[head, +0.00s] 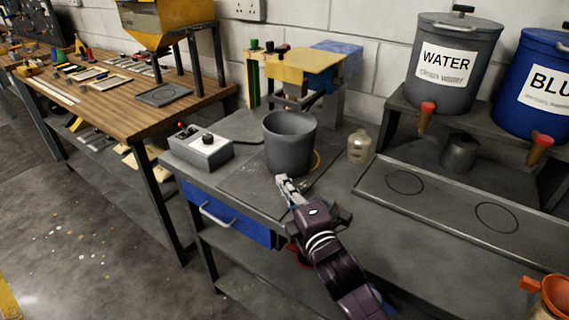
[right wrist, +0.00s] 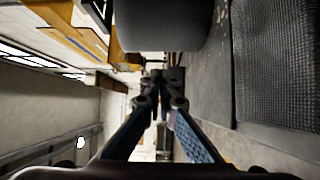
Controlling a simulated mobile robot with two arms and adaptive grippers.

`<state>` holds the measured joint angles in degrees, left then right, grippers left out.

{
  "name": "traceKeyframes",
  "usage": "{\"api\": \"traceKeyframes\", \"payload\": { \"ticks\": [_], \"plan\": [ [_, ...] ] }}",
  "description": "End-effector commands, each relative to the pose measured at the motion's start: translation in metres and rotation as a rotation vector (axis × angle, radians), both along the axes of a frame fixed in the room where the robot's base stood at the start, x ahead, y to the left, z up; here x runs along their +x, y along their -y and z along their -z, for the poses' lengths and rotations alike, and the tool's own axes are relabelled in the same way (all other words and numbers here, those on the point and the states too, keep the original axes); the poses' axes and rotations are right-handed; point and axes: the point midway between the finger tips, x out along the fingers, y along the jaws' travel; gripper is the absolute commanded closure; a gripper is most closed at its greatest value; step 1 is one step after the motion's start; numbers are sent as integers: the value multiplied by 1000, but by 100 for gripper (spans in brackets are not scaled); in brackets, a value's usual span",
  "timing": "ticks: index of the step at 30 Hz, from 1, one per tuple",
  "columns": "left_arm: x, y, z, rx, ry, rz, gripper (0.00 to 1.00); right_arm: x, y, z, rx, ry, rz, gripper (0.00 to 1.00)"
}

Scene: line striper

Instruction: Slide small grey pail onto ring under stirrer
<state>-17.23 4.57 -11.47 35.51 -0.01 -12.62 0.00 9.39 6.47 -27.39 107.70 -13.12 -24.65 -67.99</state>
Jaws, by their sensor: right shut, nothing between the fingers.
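The grey pail (head: 290,148) stands upright and open-topped on the dark bench, in front of the stirrer (head: 298,68) with its yellow top. A yellow curved edge (head: 317,160) shows at the pail's right side; it may be the ring, mostly hidden by the pail. My right gripper (head: 284,182) is shut and empty, its tips low at the near side of the pail. In the right wrist view the pail (right wrist: 160,22) fills the top middle, close to the shut fingertips (right wrist: 164,76); I cannot tell if they touch. My left gripper is not in view.
A grey control box (head: 200,147) stands left of the pail, a small pale bottle (head: 359,145) to its right. Further right are a WATER tank (head: 449,65), a blue tank (head: 535,85) and a dark cup (head: 459,153).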

Motion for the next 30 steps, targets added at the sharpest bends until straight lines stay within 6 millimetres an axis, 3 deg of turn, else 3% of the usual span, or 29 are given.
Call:
{"api": "traceKeyframes", "payload": {
  "ticks": [6, 12, 27, 30],
  "plan": [
    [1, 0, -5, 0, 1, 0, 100, 38, -14, -2, 1, 0, 0, 100],
    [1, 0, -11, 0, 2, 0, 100, 62, 0, -1, -1, -1, 0, 100],
    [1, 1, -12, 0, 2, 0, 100, 71, 4, 0, -1, -1, 0, 100],
    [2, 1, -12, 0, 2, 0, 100, 80, 8, -1, -5, 3, 0, 100]
  ]
}}
